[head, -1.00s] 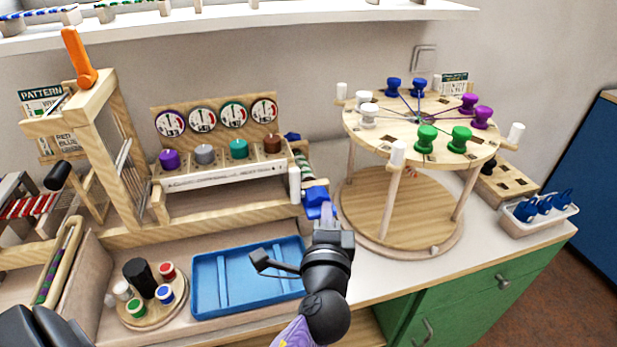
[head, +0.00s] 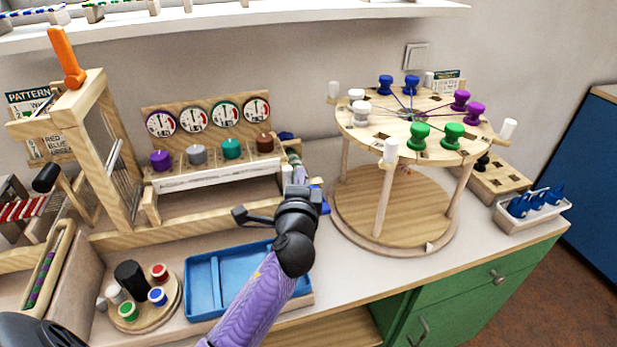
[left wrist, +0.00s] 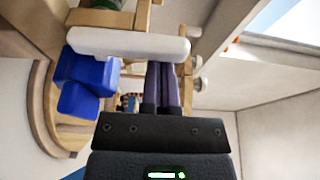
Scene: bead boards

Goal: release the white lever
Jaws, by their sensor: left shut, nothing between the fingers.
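The white lever (head: 287,175) is at the right end of the wooden frame with the dials. In the left wrist view it is a rounded white bar (left wrist: 128,43) lying across the top. My right gripper is out of view.
Blue blocks (left wrist: 88,82) sit beside the lever. The round peg table (head: 395,210) stands close on the right. A blue tray (head: 205,285) lies below my left arm. The purple, grey, teal and brown knobs (head: 197,154) are left of the lever.

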